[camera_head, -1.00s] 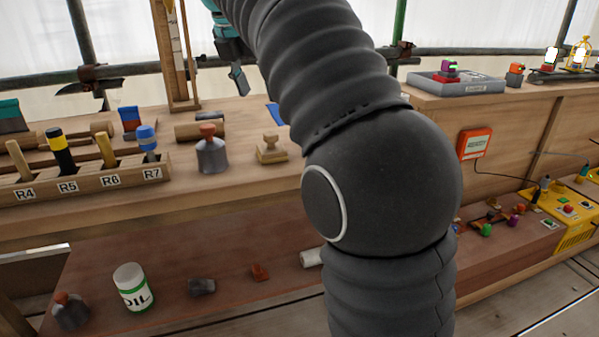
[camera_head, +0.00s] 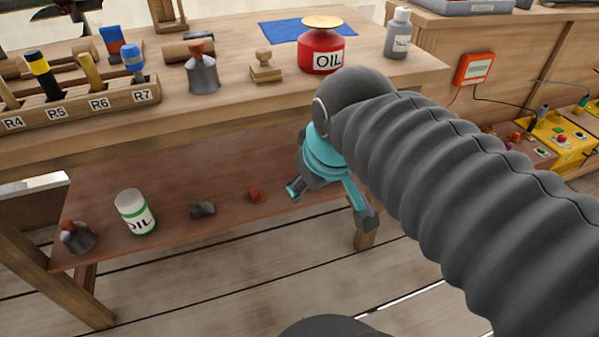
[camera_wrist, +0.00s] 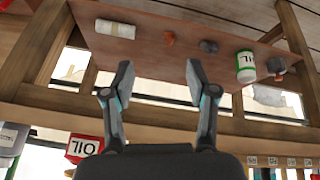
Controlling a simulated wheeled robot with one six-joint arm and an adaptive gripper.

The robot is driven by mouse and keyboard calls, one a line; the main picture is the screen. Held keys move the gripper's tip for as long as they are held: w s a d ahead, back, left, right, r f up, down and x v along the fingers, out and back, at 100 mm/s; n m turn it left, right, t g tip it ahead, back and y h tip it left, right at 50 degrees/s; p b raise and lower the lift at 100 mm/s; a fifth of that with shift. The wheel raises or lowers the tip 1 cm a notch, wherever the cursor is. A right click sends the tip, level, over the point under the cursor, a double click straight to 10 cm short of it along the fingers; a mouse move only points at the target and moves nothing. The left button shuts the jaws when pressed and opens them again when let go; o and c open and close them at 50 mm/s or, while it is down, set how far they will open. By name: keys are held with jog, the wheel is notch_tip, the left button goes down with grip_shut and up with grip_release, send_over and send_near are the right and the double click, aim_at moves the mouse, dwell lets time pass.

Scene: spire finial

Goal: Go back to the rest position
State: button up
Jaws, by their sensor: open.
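My gripper (camera_head: 330,204) is open and empty, with its fingers pointing down in front of the bench's lower shelf (camera_head: 175,195). In the wrist view its two fingers (camera_wrist: 158,78) are spread apart with nothing between them. That view looks upside down at the shelf (camera_wrist: 145,40). My dark ribbed arm comes in from the lower right of the head view and bends at an elbow near the bench's front edge.
On the bench top stand a red oil can (camera_head: 322,56), a grey bottle (camera_head: 397,35), a wooden stamp (camera_head: 265,69) and a labelled tool rack (camera_head: 90,108). The shelf holds a white-green oil tin (camera_head: 134,213) and small lumps. The floor (camera_head: 200,285) in front is open.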

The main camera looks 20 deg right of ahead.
jog(key=s+f+m, duration=0.1)
jog(key=f+m, duration=0.1)
jog(key=s+f, duration=0.1)
jog(key=f, duration=0.1)
jog(key=shift+s+m, duration=0.35)
jog(key=shift+m, duration=0.05)
dwell(0.8)
